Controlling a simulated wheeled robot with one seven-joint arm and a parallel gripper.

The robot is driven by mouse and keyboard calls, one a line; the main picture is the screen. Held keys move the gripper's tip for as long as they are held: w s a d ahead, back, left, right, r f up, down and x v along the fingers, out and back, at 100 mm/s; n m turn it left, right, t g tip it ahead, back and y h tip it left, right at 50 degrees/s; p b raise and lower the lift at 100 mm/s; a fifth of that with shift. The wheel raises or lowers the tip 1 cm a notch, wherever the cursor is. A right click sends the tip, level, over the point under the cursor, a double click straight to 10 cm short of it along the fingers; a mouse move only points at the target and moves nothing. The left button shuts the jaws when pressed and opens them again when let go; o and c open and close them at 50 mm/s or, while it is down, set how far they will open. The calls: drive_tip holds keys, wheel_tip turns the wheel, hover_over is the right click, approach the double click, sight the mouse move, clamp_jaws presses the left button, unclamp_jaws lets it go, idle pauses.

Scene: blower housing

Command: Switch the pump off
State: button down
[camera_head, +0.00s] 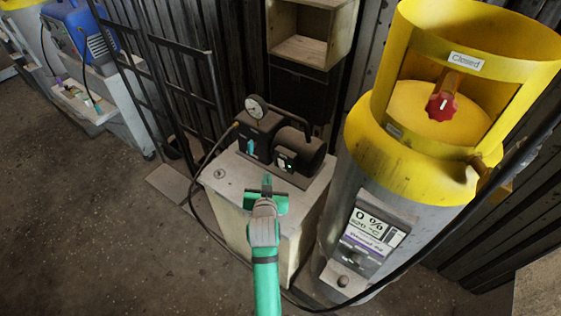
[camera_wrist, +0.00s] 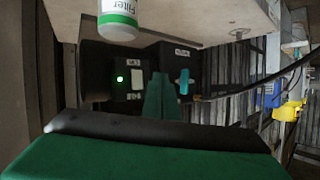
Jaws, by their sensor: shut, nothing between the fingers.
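The black pump (camera_head: 304,149) stands on top of a pale box-like stand, with a round gauge (camera_head: 257,107) above its left part. The wrist view shows the pump (camera_wrist: 97,72) upside down. On its face are a lit green light (camera_wrist: 120,78), a pale switch plate (camera_wrist: 137,80) and a teal lever (camera_wrist: 184,81). The switch's position is too small to read. My gripper (camera_head: 266,186) is in front of the pump and apart from it in the head view. Its green fingers (camera_wrist: 160,92) are shut and empty, and hide part of the pump's face between plate and lever.
A tall gas cylinder (camera_head: 365,160) with a yellow collar and red knob stands close on the right. A black hose (camera_head: 212,232) loops around the stand (camera_head: 225,180). A white bottle labelled Filter (camera_wrist: 118,18) is near the pump. Open floor lies left.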

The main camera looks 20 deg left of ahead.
drive_tip(key=shift+w+d+r, duration=0.1)
drive_tip(key=shift+w+d, duration=0.15)
drive_tip(key=shift+w, duration=0.45)
drive_tip(key=shift+w+d+r, duration=0.1)
drive_tip(key=shift+w+d, duration=0.15)
drive_tip(key=shift+w, duration=0.45)
drive_tip(key=shift+w+d+r, duration=0.1)
drive_tip(key=shift+w+d, duration=0.15)
drive_tip(key=shift+w, duration=0.45)
drive_tip(key=shift+w, duration=0.2)
idle(0.4)
drive_tip(key=shift+w+d, duration=0.15)
drive_tip(key=shift+w, duration=0.05)
drive_tip(key=shift+w+d+r, duration=0.1)
drive_tip(key=shift+w, duration=0.15)
idle(0.7)
idle(0.3)
drive_tip(key=shift+s+a, duration=0.25)
drive_tip(key=shift+s, duration=0.4)
drive_tip(key=s, duration=0.1)
drive_tip(key=s+a, duration=0.1)
drive_tip(key=s, duration=0.2)
drive_tip(key=shift+s+a+f, duration=0.35)
drive_tip(key=shift+f, duration=0.05)
